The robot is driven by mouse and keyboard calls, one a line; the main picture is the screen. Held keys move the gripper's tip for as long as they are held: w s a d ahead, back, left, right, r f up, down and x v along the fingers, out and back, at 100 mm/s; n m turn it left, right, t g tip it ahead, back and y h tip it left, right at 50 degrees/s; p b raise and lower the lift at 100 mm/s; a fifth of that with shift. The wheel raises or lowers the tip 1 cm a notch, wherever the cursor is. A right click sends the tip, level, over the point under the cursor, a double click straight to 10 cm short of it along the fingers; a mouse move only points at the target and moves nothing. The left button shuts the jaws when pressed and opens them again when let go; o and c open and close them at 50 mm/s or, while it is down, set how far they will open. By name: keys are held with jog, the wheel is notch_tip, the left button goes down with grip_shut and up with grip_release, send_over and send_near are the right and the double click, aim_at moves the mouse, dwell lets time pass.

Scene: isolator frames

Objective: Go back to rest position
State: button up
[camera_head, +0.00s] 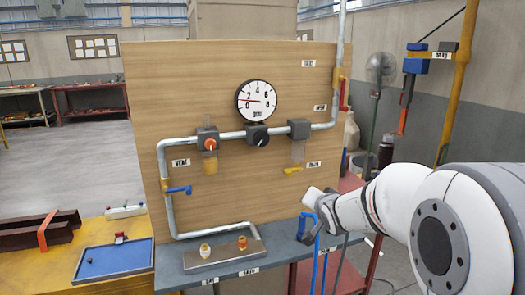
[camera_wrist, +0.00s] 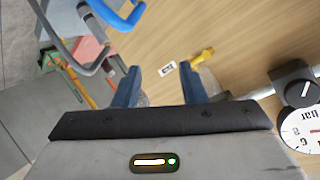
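My arm reaches in from the right in the head view, its white wrist end (camera_head: 314,198) in front of the lower right of the wooden board (camera_head: 225,75); I cannot clearly make out the fingers there. In the wrist view my gripper (camera_wrist: 160,80) has its two blue fingers spread apart, with nothing visible between them. The board face lies beyond the fingers. A yellow lever (camera_wrist: 203,57) shows just past the right fingertip; it also shows in the head view (camera_head: 292,170). No contact with it is visible.
The board carries a pressure gauge (camera_head: 256,100), a black knob (camera_head: 257,135), an orange-marked knob (camera_head: 209,143), grey pipes and a blue valve handle (camera_head: 179,190). A blue tray (camera_head: 112,262) lies on the yellow table at left. A red valve handle (camera_head: 344,94) is at the board's right edge.

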jog(key=s+f+n+g, duration=0.2)
jog(key=s+g, duration=0.1)
jog(key=s, duration=0.7)
jog(key=s+f+n+g, duration=0.2)
jog(key=s+g, duration=0.2)
jog(key=s, duration=0.7)
jog(key=s+a+f+n+g, duration=0.1)
jog(key=s+f+n+g, duration=0.1)
jog(key=s, duration=0.9)
jog(key=shift+f+g, duration=0.25)
jog(key=shift+g, duration=0.45)
